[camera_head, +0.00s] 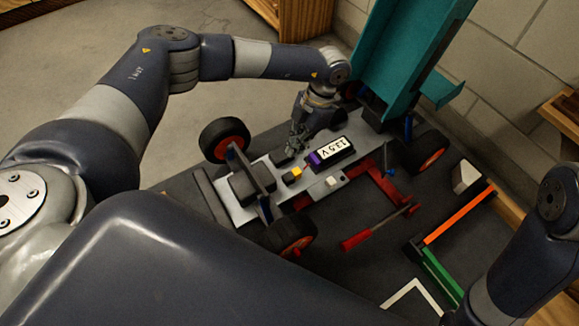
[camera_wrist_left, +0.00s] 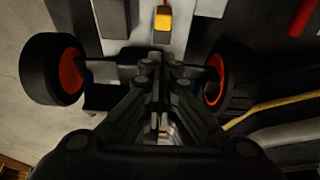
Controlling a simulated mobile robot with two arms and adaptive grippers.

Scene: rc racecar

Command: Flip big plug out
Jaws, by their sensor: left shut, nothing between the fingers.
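The car chassis (camera_head: 238,207) is a light grey plate with black wheels and orange-red hubs. A small yellow block (camera_head: 292,175), which may be the big plug, sits on a dark base on the plate, beside a battery (camera_head: 331,152) marked 13.5 V. In the left wrist view the yellow block (camera_wrist_left: 163,20) shows at the top centre, with the grey plate (camera_wrist_left: 145,48) around it. My left gripper (camera_head: 297,143) is low over the chassis behind the yellow block, apart from it. In the left wrist view its fingers (camera_wrist_left: 161,112) are together and empty. My right gripper is out of view.
Orange (camera_head: 459,215) and green (camera_head: 440,275) bars lie to the right. A tall teal panel (camera_head: 405,50) stands behind the car. A wheel (camera_wrist_left: 52,70) is left of my fingers in the wrist view.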

